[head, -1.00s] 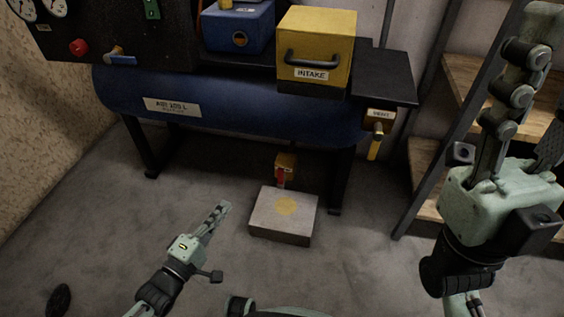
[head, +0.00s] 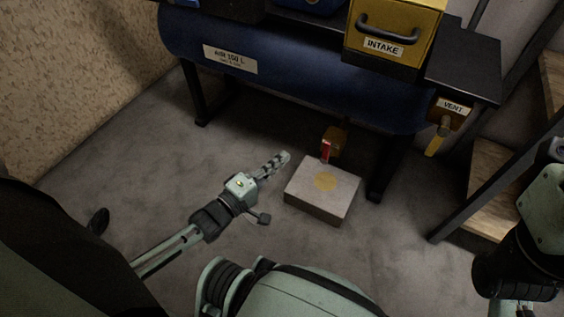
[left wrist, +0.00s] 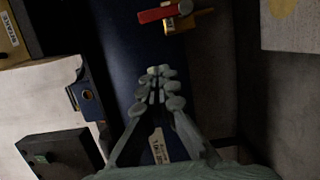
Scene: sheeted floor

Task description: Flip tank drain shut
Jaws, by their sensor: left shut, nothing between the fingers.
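The tank drain is a small brass valve (head: 341,139) with a red lever (head: 326,150), low under the blue tank (head: 290,85). In the head view the lever hangs down from the valve. In the left wrist view the red lever (left wrist: 158,14) sticks out sideways from the brass body (left wrist: 188,22), beyond my fingertips. My left gripper (head: 284,158) is shut and empty, left of the lever and apart from it. Its fingers also show closed in the left wrist view (left wrist: 160,73). My right gripper (head: 552,190) is at the right edge, its fingers cut off.
A grey block (head: 315,205) with a yellow spot stands on the floor just below the valve. Tank legs (head: 377,180) stand on both sides. A yellow INTAKE box (head: 395,42) and a VENT valve (head: 448,110) are above right. Wooden steps (head: 490,170) are at the right.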

